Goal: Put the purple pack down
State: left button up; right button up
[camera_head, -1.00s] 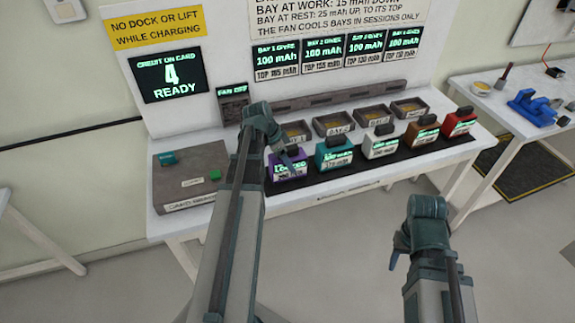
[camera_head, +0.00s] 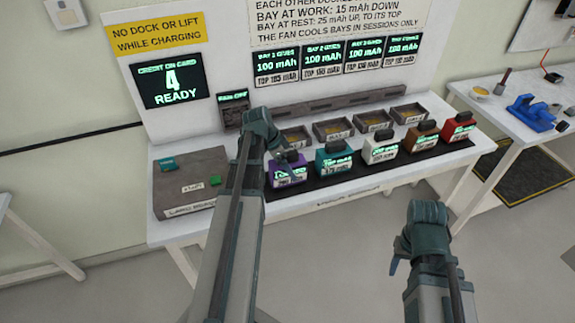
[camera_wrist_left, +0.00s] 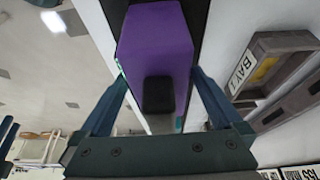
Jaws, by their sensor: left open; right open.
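The purple pack (camera_head: 288,175) stands upright on the black strip at the left end of a row of packs. In the left wrist view the purple pack (camera_wrist_left: 155,38) shows its top and black handle. My left gripper (camera_head: 284,155) is at the pack's top. Its two fingers (camera_wrist_left: 158,78) are spread on either side of the handle, with gaps visible, so it is not closed on it. The pack's underside is hidden. My right gripper (camera_head: 398,258) is open and empty, over the floor in front of the bench.
Teal (camera_head: 334,160), white (camera_head: 381,150), brown (camera_head: 421,138) and red (camera_head: 459,127) packs stand to the right on the black strip (camera_head: 320,181). Several bay trays (camera_head: 333,130) lie behind. A grey card reader box (camera_head: 188,180) is to the left. A side table (camera_head: 490,95) is at right.

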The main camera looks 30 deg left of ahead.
pick_arm(q)
jog(key=p+v, duration=1)
jog(key=v, duration=0.2)
jog(key=shift+d+p, duration=0.1)
jog(key=shift+p, duration=0.2)
jog(key=shift+f, duration=0.1)
jog(key=shift+d, duration=0.3)
jog(key=s+d+n+g+y, duration=0.1)
jog(key=s+d, duration=0.3)
jog(key=d, duration=0.7)
jog(key=s+d+f+n+g+y, duration=0.1)
jog(key=s+d, duration=0.3)
jog(key=d, duration=0.7)
jog(key=s+d+n+g+y, duration=0.1)
jog(key=s+d+n+y, duration=0.1)
jog(key=d, duration=0.9)
jog(key=shift+s+d+f+g, duration=0.3)
jog(key=shift+s+d, duration=0.1)
jog(key=shift+s, duration=0.5)
